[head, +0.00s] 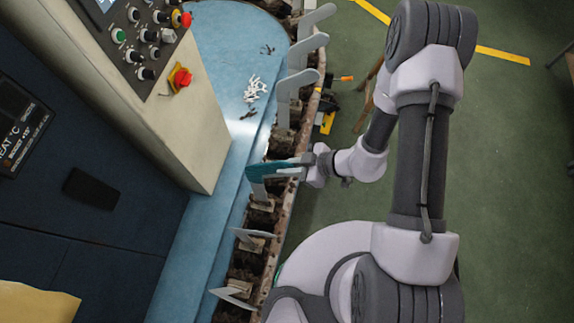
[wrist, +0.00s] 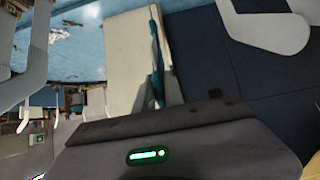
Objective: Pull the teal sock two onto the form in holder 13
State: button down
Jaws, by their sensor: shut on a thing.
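The teal sock (head: 262,171) stretches left from my gripper (head: 303,161) in the head view, above the row of holders. My gripper is shut on the sock's right end. In the wrist view the sock (wrist: 156,62) shows as a thin teal strip, nearly edge-on, running up from between the fingers (wrist: 158,88). No holder number is readable.
Other pale forms stand along the conveyor edge, above (head: 297,80) and below (head: 245,238) the sock. The blue table (head: 215,215) holds small white scraps (head: 255,88). A control box (head: 150,110) with buttons stands left. Green floor (head: 500,150) lies open right.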

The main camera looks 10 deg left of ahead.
jog(key=shift+f+b, duration=1.3)
jog(key=shift+f, duration=0.65)
jog(key=c, duration=1.3)
grip_release()
jog(key=shift+c, duration=0.2)
jog(key=shift+d, duration=0.1)
jog(key=p+v, duration=0.1)
jog(key=v, duration=1.6)
jog(key=shift+r+p, duration=0.15)
jog(key=shift+p, duration=0.2)
